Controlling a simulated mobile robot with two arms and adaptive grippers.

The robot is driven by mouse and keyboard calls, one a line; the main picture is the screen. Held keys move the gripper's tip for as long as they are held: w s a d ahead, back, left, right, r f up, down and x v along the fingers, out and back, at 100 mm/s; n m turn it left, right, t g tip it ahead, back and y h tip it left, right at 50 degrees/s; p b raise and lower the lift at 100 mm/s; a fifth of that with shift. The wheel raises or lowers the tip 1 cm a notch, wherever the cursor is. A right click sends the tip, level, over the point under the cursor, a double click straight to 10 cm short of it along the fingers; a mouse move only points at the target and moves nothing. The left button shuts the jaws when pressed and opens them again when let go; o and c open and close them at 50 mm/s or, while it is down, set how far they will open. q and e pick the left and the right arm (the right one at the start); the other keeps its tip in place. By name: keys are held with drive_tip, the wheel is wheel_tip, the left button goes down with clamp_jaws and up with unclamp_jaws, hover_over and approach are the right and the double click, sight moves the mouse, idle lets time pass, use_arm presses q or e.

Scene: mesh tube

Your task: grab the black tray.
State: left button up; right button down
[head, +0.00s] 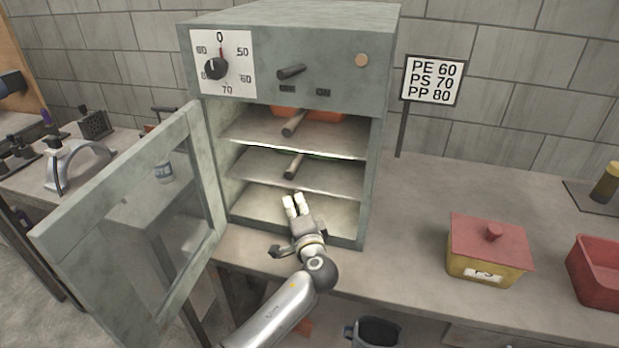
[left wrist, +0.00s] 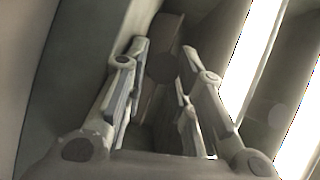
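A grey-green oven (head: 375,150) stands on the bench with its glass door (head: 210,215) swung open to the left. Inside are pale shelves; an orange piece (head: 290,112) shows at the top and a thin green edge lower down. Two dark rod handles (head: 293,123) (head: 294,165) stick out at the front. I cannot make out a black tray in the oven. My left gripper (head: 294,199) is at the lowest opening, below the lower handle. In the left wrist view its fingers (left wrist: 160,85) are apart, with a dark brownish bar between or beyond them. My right gripper is not in view.
The open door stands left of my left arm. A yellow box with a red lid (head: 489,248) and a red bin (head: 597,272) sit on the bench at right. A sign (head: 433,80) stands beside the oven. A dark bin (head: 378,332) is below the bench.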

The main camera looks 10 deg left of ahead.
use_arm(q)
clamp_jaws()
drive_tip(key=shift+r, duration=0.3)
